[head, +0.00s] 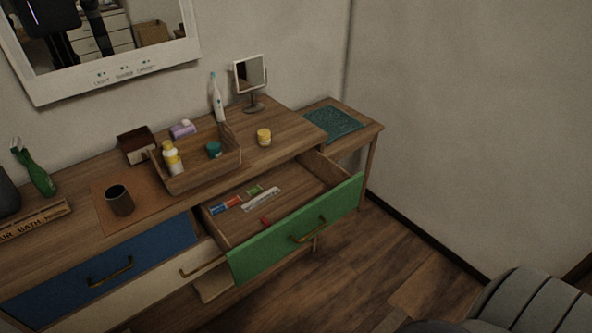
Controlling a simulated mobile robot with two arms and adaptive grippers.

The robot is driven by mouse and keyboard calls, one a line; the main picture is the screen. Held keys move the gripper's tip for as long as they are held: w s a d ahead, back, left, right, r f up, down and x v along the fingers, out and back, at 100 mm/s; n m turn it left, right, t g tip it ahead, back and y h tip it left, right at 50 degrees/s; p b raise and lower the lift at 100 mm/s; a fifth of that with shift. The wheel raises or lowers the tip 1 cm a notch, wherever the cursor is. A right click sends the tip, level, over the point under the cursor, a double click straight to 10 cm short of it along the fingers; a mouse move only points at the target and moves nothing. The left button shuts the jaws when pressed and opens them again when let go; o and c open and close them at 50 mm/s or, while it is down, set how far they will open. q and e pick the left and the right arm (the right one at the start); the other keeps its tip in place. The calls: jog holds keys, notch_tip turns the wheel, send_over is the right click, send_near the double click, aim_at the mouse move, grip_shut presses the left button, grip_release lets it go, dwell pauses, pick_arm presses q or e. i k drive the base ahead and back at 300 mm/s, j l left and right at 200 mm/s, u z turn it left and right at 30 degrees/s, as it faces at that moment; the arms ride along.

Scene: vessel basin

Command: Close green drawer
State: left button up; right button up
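The green drawer (270,254) at the right end of the wooden dresser is pulled well out. Its green front has a brass handle (309,231). Inside lie small red, blue and green items and a pale flat strip (262,199). Neither of my grippers shows in the head view. A grey ribbed rounded shape at the bottom right is cut off by the frame edge.
A blue drawer (70,287) to the left looks shut. The dresser top holds a wooden tray (204,182), a dark cup (119,200), a small mirror (250,75) and bottles. A side table (369,131) stands right. Wood floor (385,250) is clear in front.

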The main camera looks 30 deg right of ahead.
aim_at(316, 192)
jog(key=z, duration=1)
